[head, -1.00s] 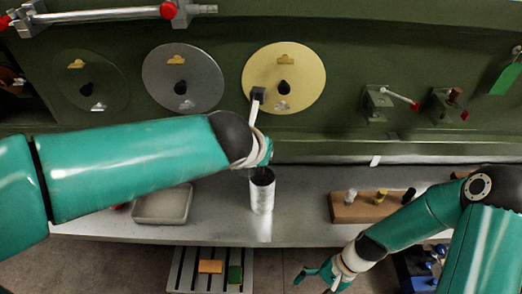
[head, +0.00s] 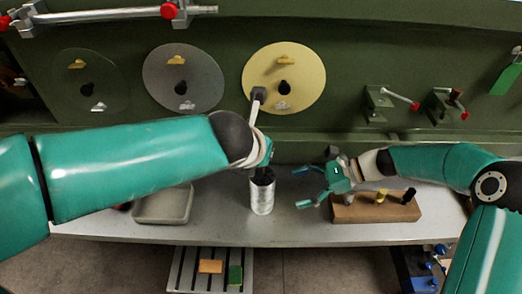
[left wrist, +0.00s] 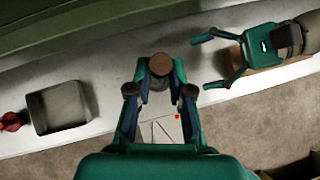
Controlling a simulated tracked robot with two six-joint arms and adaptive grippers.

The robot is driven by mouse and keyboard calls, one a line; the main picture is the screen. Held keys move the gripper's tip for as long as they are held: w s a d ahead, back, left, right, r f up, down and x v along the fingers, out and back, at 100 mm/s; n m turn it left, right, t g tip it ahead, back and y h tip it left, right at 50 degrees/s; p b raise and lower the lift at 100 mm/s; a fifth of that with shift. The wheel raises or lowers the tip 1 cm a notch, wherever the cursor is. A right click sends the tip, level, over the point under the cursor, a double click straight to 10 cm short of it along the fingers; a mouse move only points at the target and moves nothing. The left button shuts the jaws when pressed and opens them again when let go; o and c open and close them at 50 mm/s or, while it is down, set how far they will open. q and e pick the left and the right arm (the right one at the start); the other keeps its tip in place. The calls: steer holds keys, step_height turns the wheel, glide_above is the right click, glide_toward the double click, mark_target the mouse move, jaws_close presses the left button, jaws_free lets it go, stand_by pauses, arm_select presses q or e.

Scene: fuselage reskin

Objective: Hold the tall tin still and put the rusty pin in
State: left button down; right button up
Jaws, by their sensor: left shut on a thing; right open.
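The tall tin (head: 262,197) is a silvery cylinder standing upright on the grey bench, its dark mouth up. My left gripper (left wrist: 160,78) is shut on the tin near its top; the tin's round brownish top (left wrist: 160,64) shows between the fingers. In the head view my left forearm hides most of that gripper. My right gripper (head: 306,187) is open and empty, fingers pointing left, between the tin and the wooden block (head: 372,212). A yellow pin (head: 381,195) and a black pin (head: 409,195) stand in the block. I cannot make out a rusty pin for certain.
A grey tray (head: 163,206) lies left of the tin. The green panel behind carries round discs (head: 284,78) and two clamps (head: 388,103). A slatted pallet (head: 210,280) is below the bench's front edge. The bench between tray and tin is clear.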

mark_target(266, 197)
steer(key=shift+w+a+f+m, duration=0.15)
steer(key=shift+a+f+m, duration=0.05)
steer(key=shift+a+m, duration=0.1)
steer(key=shift+x, duration=4.75)
steer(key=c, duration=0.8)
steer(key=shift+o, duration=0.2)
